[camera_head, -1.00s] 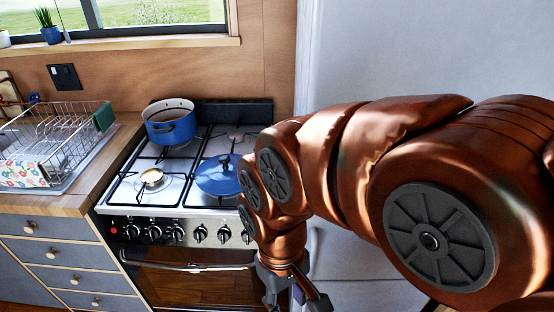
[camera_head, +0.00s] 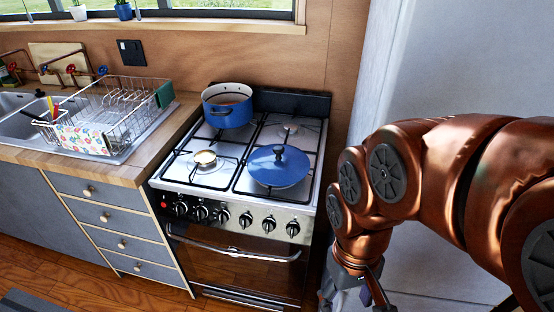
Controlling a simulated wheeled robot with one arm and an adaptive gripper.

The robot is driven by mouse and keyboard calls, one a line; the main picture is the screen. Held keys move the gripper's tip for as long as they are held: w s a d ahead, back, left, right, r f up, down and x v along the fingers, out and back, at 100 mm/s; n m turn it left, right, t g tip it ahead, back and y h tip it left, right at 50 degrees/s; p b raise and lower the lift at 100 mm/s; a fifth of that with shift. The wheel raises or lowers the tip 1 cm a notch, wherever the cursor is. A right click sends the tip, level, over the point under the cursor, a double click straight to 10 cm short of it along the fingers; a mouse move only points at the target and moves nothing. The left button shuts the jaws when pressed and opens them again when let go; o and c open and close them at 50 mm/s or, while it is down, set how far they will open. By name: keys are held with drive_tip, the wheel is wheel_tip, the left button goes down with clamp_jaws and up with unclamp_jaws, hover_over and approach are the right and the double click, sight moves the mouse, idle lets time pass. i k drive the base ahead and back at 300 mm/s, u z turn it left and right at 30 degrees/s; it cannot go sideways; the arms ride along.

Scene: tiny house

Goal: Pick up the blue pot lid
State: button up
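The blue pot lid (camera_head: 272,170) lies on the front right grate of the stove, with its round knob on top. The blue pot (camera_head: 228,106) stands open on the back left burner. My gripper (camera_head: 352,300) hangs low at the bottom of the view, to the right of the stove front and below the lid's height in the picture. It is apart from the lid. Its fingertips are cut off by the frame's lower edge, so I cannot tell whether it is open or shut.
The stove (camera_head: 192,185) has knobs and an oven handle along its front. A wire dish rack (camera_head: 112,108) stands on the wooden counter (camera_head: 130,170) at the left. A tall white fridge (camera_head: 430,70) stands at the right, behind my arm. Floor shows at the lower left.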

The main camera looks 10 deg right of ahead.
sight(275, 164)
drive_tip(key=u, duration=0.85)
drive_tip(key=k, duration=1.15)
drive_tip(key=u, duration=1.25)
drive_tip(key=i, duration=2.15)
drive_tip(key=z, duration=1)
drive_tip(key=i, duration=1)
drive_tip(key=z, duration=1.65)
drive_tip(key=i, duration=0.5)
drive_tip(key=z, duration=0.25)
